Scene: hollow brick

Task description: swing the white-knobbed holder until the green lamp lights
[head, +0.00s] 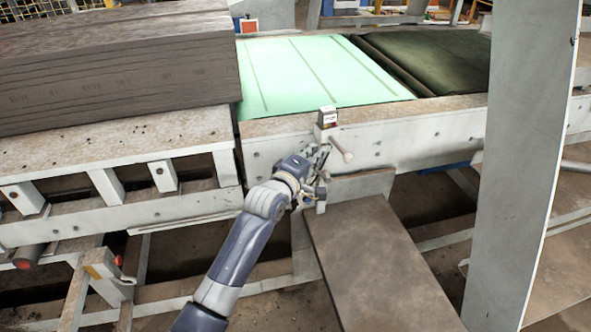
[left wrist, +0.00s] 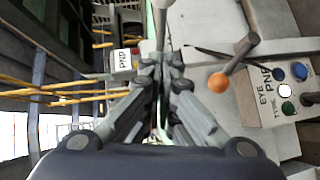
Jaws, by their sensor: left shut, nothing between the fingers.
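My left gripper (head: 322,160) is at the white side of the conveyor, beside a small pale bracket with a dark-topped box (head: 327,117) and a pale rod (head: 342,148) sticking out. In the left wrist view my left gripper (left wrist: 160,65) is shut with nothing visible between its fingers. A pale rod (left wrist: 160,15) rises just beyond its fingertips; I cannot tell whether they touch, and no white knob shows clearly. A grey lever with an orange knob (left wrist: 218,82) stands to the right, apart from the fingers. The green lamp (left wrist: 289,108) on the control box looks dark. My right gripper is not in view.
The control box (left wrist: 262,95) also carries blue and white round parts. A stack of grey slabs (head: 120,70) lies on the left bench. The belt has a light green panel (head: 310,75).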

